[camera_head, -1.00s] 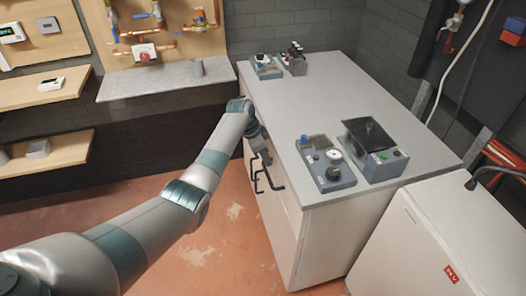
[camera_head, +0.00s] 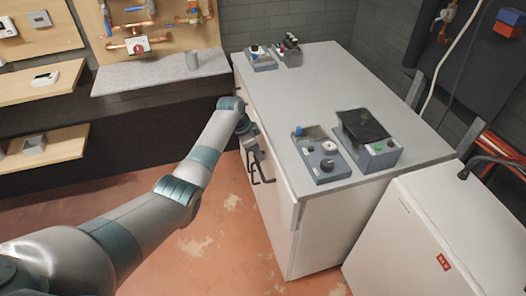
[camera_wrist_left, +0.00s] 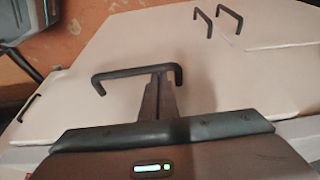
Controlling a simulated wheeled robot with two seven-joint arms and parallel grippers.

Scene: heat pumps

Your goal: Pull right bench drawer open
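The bench (camera_head: 330,95) is a pale cabinet with a grey top and dark handles on its front. In the left wrist view a dark bar handle (camera_wrist_left: 115,75) stands out from a pale front panel (camera_wrist_left: 225,85). My left gripper (camera_head: 254,150) is at the bench front, among the handles. In the wrist view its fingers (camera_wrist_left: 160,80) are close together, with their tips at the right part of the handle bar. I cannot tell whether the bar is between them or only touched. No clear drawer gap shows. My right gripper is not in view.
Two more handles (camera_wrist_left: 230,18) show farther along the panel. Grey device boxes (camera_head: 323,158) stand on the bench top. A white unit (camera_head: 425,235) stands close at the right. Wooden shelves (camera_head: 45,145) are at the left. The reddish floor (camera_head: 215,235) before the bench is clear.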

